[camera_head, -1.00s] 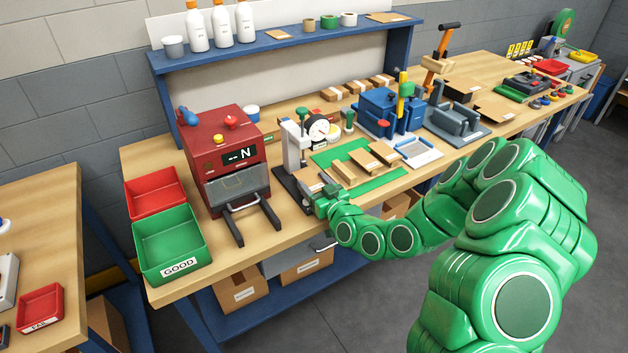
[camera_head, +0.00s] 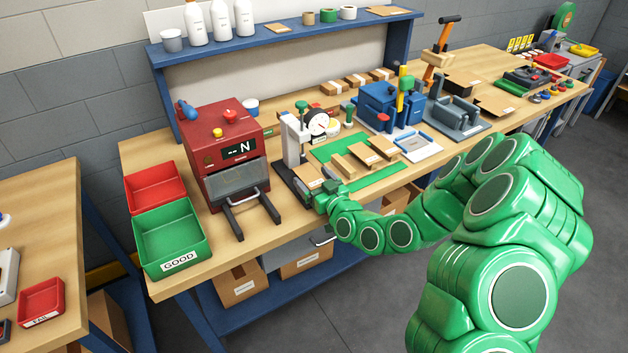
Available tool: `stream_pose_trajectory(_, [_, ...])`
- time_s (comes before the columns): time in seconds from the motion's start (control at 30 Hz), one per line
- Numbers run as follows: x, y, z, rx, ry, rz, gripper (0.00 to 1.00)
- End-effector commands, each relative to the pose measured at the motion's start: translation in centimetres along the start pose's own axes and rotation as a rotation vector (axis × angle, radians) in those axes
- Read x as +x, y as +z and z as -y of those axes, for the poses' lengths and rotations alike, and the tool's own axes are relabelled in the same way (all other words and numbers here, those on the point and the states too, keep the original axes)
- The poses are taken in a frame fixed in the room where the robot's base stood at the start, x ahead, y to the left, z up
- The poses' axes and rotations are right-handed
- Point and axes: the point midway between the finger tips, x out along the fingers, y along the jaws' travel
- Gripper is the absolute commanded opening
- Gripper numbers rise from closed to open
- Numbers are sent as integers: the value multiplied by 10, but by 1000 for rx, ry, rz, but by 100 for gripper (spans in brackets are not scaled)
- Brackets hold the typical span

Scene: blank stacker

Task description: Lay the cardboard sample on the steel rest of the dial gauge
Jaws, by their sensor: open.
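The dial gauge (camera_head: 318,124) has a round white dial on a pale upright column with a dark base, in the middle of the bench. A small tan cardboard sample (camera_head: 306,173) lies flat at the gauge, beside the column and below the dial. The steel rest is mostly hidden, so I cannot tell exactly how the sample sits on it. My gripper (camera_head: 318,190) is at the near edge of the sample, low over the front of the gauge. Its fingers are small and partly hidden by my green wrist; it is open.
A red tester (camera_head: 226,150) with a handled front stands left of the gauge. A green mat (camera_head: 332,154) with cardboard pieces lies to the right. A green GOOD bin (camera_head: 170,240) and a red bin (camera_head: 155,187) stand at the left end. A blue shelf (camera_head: 285,40) runs behind.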

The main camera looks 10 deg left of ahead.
Motion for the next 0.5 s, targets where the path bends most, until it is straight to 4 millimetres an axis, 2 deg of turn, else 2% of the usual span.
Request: stream_pose_trajectory(0.5, [-34, -1, 0, 0, -1, 0, 88])
